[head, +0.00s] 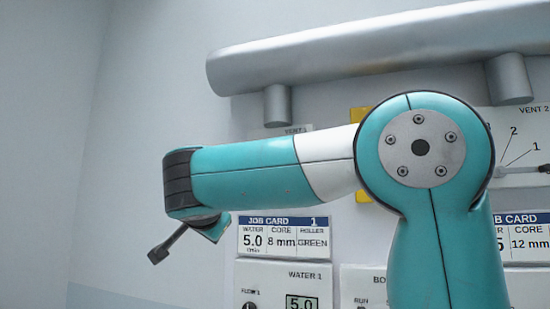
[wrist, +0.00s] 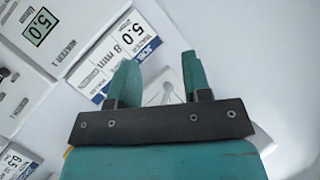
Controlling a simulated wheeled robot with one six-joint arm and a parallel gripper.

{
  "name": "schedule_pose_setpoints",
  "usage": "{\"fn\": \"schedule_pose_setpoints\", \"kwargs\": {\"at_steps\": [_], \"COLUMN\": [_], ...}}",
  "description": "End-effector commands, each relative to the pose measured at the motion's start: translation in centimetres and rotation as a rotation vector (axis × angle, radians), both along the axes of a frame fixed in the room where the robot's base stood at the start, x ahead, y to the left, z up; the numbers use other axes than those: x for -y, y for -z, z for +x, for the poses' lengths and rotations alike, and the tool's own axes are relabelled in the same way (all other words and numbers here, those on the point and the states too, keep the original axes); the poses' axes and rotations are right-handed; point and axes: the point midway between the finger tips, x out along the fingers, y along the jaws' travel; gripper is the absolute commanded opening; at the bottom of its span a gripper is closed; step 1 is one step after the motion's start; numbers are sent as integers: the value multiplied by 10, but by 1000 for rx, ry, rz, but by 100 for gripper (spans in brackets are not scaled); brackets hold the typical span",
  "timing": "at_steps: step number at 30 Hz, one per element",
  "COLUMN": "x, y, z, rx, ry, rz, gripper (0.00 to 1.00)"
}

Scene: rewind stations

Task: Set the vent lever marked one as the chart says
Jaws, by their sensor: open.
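The vent 1 panel (head: 297,130) is mostly hidden behind my arm in the head view; only its label edge shows, and its lever is not visible there. In the wrist view my gripper (wrist: 160,62) is open, its two teal fingers apart with nothing held. Between the fingers is a pale panel with faint grey lines (wrist: 166,94), perhaps the vent 1 panel; I cannot make out a lever on it. I see no vent chart.
Job card 1 (head: 284,237) reads water 5.0, core 8 mm, roller green. Below it the water 1 panel (head: 308,274) shows 5.0. The vent 2 panel (head: 512,120) with its lever is at right. A thick grey pipe (head: 380,52) runs above. The left wall is bare.

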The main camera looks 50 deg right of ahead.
Motion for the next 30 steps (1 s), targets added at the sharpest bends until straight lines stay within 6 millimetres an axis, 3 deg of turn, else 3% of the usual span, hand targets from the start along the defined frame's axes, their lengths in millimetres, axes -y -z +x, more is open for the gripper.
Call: {"fn": "schedule_pose_setpoints", "kwargs": {"at_steps": [1, 3, 6, 9, 14, 26, 27, 30], "x": [19, 41, 61, 70, 75, 99, 110, 132], "y": [-50, -92, -132, -152, -156, -149, -160, -161], "z": [-3, -17, -38, -54, -61, -52, -49, -40], "rx": [117, 271, 435, 531, 576, 577, 573, 568], "ry": [122, 279, 440, 535, 582, 584, 589, 588], "rz": [9, 19, 24, 25, 25, 25, 19, 19], "gripper": [45, 45, 45, 45, 45, 45, 45, 45]}}
